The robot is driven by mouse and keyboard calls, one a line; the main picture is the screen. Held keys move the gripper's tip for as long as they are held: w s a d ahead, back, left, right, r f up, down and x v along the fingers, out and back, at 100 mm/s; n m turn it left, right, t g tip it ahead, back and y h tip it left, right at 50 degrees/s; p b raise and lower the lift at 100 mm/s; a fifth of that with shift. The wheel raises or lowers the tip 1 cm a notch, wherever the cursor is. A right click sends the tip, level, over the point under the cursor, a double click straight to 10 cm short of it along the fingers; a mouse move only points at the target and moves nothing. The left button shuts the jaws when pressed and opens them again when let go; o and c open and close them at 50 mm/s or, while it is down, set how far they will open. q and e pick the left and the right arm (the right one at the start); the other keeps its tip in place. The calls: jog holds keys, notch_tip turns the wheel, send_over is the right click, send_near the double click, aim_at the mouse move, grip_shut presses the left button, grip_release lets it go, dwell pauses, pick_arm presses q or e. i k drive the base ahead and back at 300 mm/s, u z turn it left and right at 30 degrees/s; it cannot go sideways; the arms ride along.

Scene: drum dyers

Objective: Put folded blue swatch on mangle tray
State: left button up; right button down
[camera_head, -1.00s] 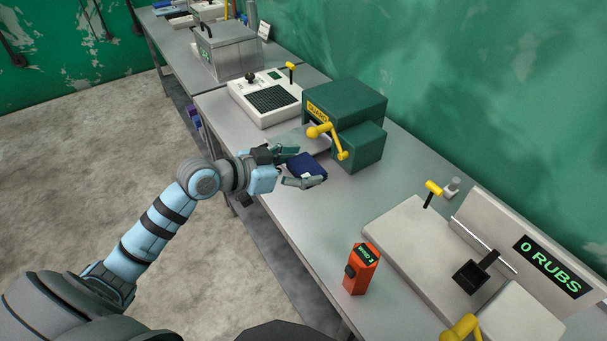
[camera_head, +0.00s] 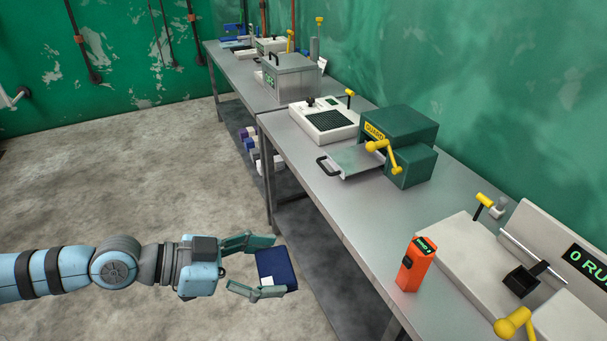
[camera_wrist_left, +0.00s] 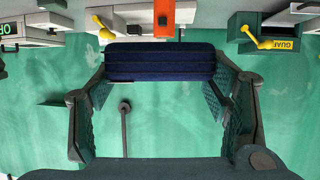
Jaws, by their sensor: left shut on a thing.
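The folded blue swatch (camera_head: 272,268), dark navy with a small white patch, is held between the fingers of my left gripper (camera_head: 262,268). In the left wrist view the swatch (camera_wrist_left: 160,64) spans the gap between the fingers, its folded layers visible. The gripper is over the floor, left of the bench and apart from it. The mangle tray (camera_head: 352,160) is a flat grey plate with a black handle, in front of the green mangle (camera_head: 400,140) with its yellow crank. The tray's top looks bare. My right gripper is not in view.
The metal bench (camera_head: 335,205) runs along the green wall. A white device with a dark grid (camera_head: 325,120) stands behind the tray. An orange device (camera_head: 414,265) stands near the bench's front edge, and a rub tester (camera_head: 470,265) is at the right. Bench between tray and orange device is clear.

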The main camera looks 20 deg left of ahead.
aim_at(350, 159)
jog(key=u, duration=0.1)
jog(key=k, duration=0.5)
jog(key=u, duration=0.95)
jog(key=i, duration=0.95)
jog(key=z, duration=0.85)
jog(key=i, duration=0.9)
jog(key=z, duration=1.05)
